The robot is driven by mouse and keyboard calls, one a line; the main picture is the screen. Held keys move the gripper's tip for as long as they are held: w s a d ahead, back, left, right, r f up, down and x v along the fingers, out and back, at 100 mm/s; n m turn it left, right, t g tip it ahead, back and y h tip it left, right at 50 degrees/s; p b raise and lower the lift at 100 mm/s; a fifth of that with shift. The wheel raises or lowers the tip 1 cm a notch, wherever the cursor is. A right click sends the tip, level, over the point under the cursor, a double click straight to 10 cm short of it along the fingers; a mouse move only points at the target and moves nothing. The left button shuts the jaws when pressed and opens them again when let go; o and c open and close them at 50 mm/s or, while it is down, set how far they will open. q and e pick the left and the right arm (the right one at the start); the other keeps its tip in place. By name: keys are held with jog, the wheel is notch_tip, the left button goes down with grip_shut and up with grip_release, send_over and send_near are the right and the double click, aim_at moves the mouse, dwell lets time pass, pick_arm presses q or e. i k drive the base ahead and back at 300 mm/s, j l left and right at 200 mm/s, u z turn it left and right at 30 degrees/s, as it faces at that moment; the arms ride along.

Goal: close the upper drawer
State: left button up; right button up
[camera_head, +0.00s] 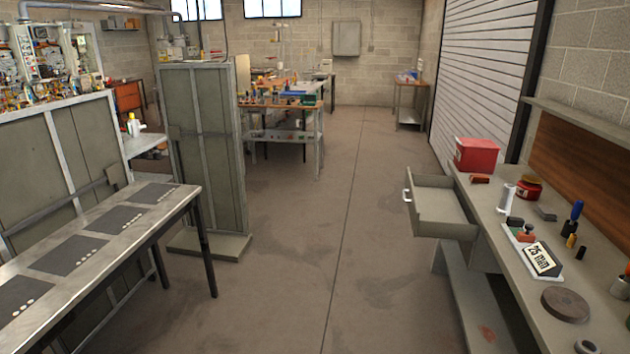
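The upper drawer (442,204) is a grey drawer under the workbench on the right. It is pulled out to the left over the floor, and its inside shows with nothing seen in it. Its light metal handle (406,194) is on the front panel, facing left. Neither of my grippers shows in the head view.
The workbench (500,240) on the right holds a red box (477,154), a "25 mm" block (540,259), a dark round disc (566,304) and small tools. A metal table (100,250) stands at the left, beside a panel stand (205,150). The concrete floor (320,250) between is clear.

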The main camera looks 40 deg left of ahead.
aim_at(436, 211)
jog(key=i+j+u, duration=0.25)
jog(key=i+j, duration=0.35)
jog(key=i+j+u, duration=0.25)
jog(key=i+j, duration=0.3)
jog(key=i, duration=0.15)
jog(key=i+j+z, duration=0.1)
jog(key=i, duration=0.3)
